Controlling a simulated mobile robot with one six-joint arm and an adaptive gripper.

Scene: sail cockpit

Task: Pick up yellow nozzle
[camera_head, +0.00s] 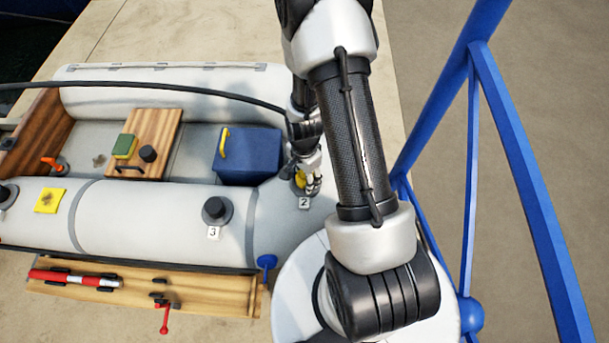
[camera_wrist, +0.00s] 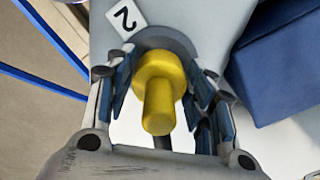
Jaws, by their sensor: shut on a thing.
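The yellow nozzle (camera_wrist: 160,92) is in the middle of the wrist view, with a wide round collar and a narrower stem pointing toward the camera. My gripper (camera_wrist: 160,95) has one finger on each side of it and is shut on it. Behind the nozzle is a grey round base beside a white tag marked 2. In the head view my gripper (camera_head: 308,182) is at the boat's right end, and the nozzle (camera_head: 300,178) shows only in part beside the fingers. I cannot tell whether the nozzle still touches its base.
A blue box (camera_head: 250,158) stands left of my gripper in the boat. A grey valve (camera_head: 216,210) with tag 3 sits on the near tube. A wooden shelf (camera_head: 200,290) with a red handle runs along the front. Blue rails (camera_head: 470,150) rise at right.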

